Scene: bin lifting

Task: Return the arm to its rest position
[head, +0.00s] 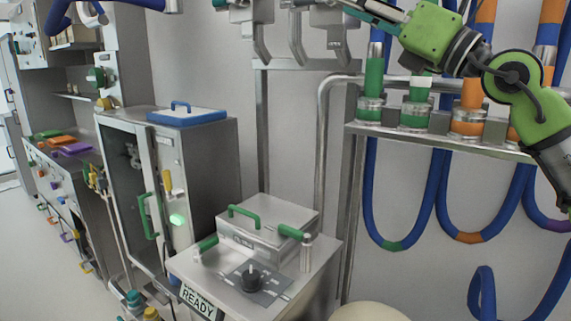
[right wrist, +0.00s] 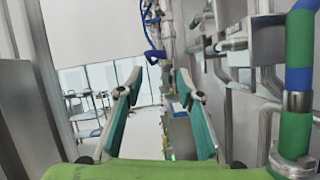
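My right arm (head: 500,80) is green and grey and comes in at the upper right of the head view, raised in front of the wall pipes. My right gripper shows in the right wrist view (right wrist: 160,82). Its two teal-padded fingers stand well apart with nothing between them. In the head view its teal and metal end is near the top edge, partly cut off. My left arm and gripper are not in the head view.
A pipe rack (head: 440,138) with hanging blue hoses (head: 371,200) stands close to my right arm. A metal box with green handles (head: 268,232) sits on a stand. A grey cabinet (head: 214,165) bears a blue-lidded tray (head: 187,117). Floor is free at far left.

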